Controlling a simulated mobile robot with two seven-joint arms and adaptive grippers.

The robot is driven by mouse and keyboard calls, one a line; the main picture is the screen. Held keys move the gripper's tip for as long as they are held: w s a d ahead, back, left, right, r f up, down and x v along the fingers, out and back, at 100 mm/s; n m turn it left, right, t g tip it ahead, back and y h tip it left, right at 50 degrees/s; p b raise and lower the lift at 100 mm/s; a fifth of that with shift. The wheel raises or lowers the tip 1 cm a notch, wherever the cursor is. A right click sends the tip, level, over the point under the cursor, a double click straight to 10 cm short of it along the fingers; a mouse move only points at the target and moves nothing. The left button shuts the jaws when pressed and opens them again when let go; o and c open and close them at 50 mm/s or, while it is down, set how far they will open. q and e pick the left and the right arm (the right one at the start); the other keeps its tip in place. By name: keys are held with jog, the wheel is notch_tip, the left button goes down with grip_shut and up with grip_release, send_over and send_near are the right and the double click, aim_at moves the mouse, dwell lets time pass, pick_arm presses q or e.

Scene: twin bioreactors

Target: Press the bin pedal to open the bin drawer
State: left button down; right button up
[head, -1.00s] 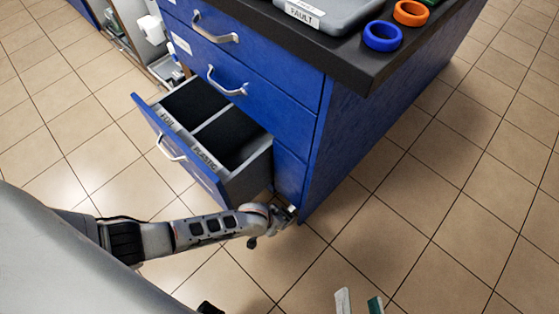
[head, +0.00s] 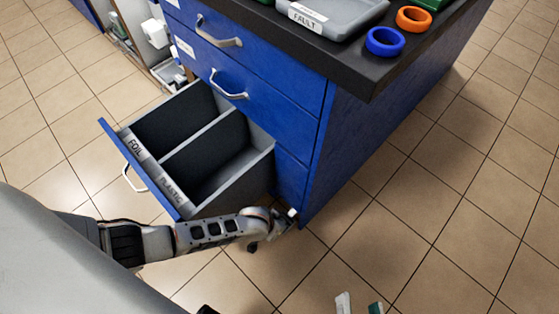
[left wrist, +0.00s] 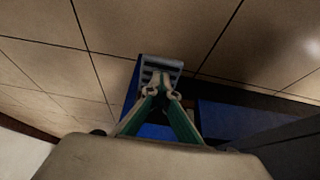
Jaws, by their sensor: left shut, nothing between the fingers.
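The bin drawer (head: 190,205) stands open from the blue cabinet, with two dark compartments labelled FOIL and PLASTIC. The bin pedal (left wrist: 162,62) is a grey ribbed plate in the left wrist view, low by the cabinet. My left gripper (left wrist: 160,78) is shut and empty, its green fingers' tips at the pedal, seeming to touch it. In the head view my left gripper (head: 286,214) is low at the cabinet's bottom corner, partly hidden behind its own wrist. My right gripper (head: 359,304) shows only its fingertips at the bottom edge, apart, with nothing between them.
The dark countertop (head: 375,75) above holds a grey tray (head: 335,14) labelled FAULT, a blue ring (head: 385,42) and an orange ring (head: 413,20). Two closed drawers with handles are above the bin drawer. The tiled floor (head: 430,230) to the right is clear.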

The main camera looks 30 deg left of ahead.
pick_arm(q)
jog(key=shift+s+a+r+p, duration=0.1)
jog(key=shift+s+a+p, duration=0.2)
jog(key=shift+s+p, duration=0.1)
jog(key=r+p, duration=0.1)
jog(key=r, duration=0.1)
jog(key=w+r+p, duration=0.1)
jog(key=r+p, duration=0.1)
jog(key=shift+r, duration=0.3)
jog(key=s+f+p+v, duration=0.1)
jog(key=s+p+v, duration=0.1)
jog(key=p+v, duration=0.4)
jog(key=v, duration=0.3)
jog(key=shift+r, duration=0.25)
pick_arm(e)
jog(key=s+d+f+n+g+h, duration=0.1)
jog(key=d+n, duration=0.4)
jog(key=d, duration=0.5)
jog(key=shift+f+n+h, duration=0.3)
jog(key=shift+f+h, duration=0.25)
jog(key=shift+h, duration=0.15)
pick_arm(q)
jog(key=shift+s, duration=0.1)
pick_arm(e)
jog(key=shift+g, duration=0.3)
